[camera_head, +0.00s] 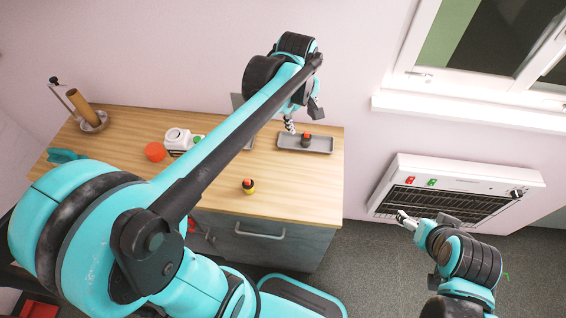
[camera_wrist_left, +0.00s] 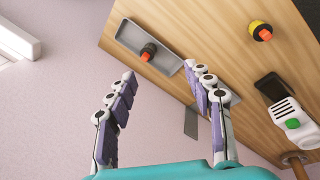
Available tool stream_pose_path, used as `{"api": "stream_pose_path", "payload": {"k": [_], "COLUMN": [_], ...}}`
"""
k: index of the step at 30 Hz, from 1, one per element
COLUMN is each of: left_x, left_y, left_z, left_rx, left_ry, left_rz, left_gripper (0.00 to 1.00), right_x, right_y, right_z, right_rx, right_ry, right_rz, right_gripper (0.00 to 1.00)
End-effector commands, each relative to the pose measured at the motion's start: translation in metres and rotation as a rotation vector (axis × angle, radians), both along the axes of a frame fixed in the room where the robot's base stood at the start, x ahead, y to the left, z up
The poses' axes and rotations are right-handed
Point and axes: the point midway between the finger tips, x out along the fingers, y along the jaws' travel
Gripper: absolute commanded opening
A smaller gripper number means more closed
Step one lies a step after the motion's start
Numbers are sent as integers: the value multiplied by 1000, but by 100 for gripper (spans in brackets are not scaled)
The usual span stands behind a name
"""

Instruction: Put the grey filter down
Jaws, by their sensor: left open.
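The grey filter (camera_head: 306,140), a dark grey piece with a red-orange end, sits in a shallow grey tray (camera_head: 325,148) on the right part of the wooden counter. In the left wrist view the filter (camera_wrist_left: 148,52) is in the tray (camera_wrist_left: 125,33), beyond the fingertips and apart from them. My left gripper (camera_head: 299,122) is open and empty just above and behind the tray; its spread fingers (camera_wrist_left: 160,74) show in the wrist view. My right gripper (camera_head: 405,219) is off the counter at the lower right; its opening is too small to judge.
A yellow and black piece with a red top (camera_head: 248,187) stands near the counter's front edge. A white device (camera_head: 178,140) and an orange round object (camera_head: 155,152) lie left of my arm. A wall heater (camera_head: 455,190) is at the right. The counter's front middle is mostly clear.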

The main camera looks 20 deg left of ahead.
Motion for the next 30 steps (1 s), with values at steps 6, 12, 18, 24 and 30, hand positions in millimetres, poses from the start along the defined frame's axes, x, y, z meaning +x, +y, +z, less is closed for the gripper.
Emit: {"api": "stream_pose_path", "payload": {"k": [6, 12, 18, 24, 30], "left_x": [-82, -133, -151, -152, -152], "left_y": [-5, -7, -8, -8, -8], "left_z": [-2, -24, -38, -39, -46], "left_rx": [173, 360, 463, 475, 474], "left_ry": [-172, -285, -329, -333, -332], "left_rz": [-498, -856, -1016, -1033, -1031], "left_gripper": [52, 52, 52, 52, 52], "right_x": [0, 0, 0, 0, 0], "right_y": [0, 0, 0, 0, 0], "right_z": [0, 0, 0, 0, -6], "right_rx": [0, 0, 0, 0, 0], "right_ry": [0, 0, 0, 0, 0], "right_rz": [0, 0, 0, 0, 0], "right_gripper": [77, 77, 77, 77, 77]}}
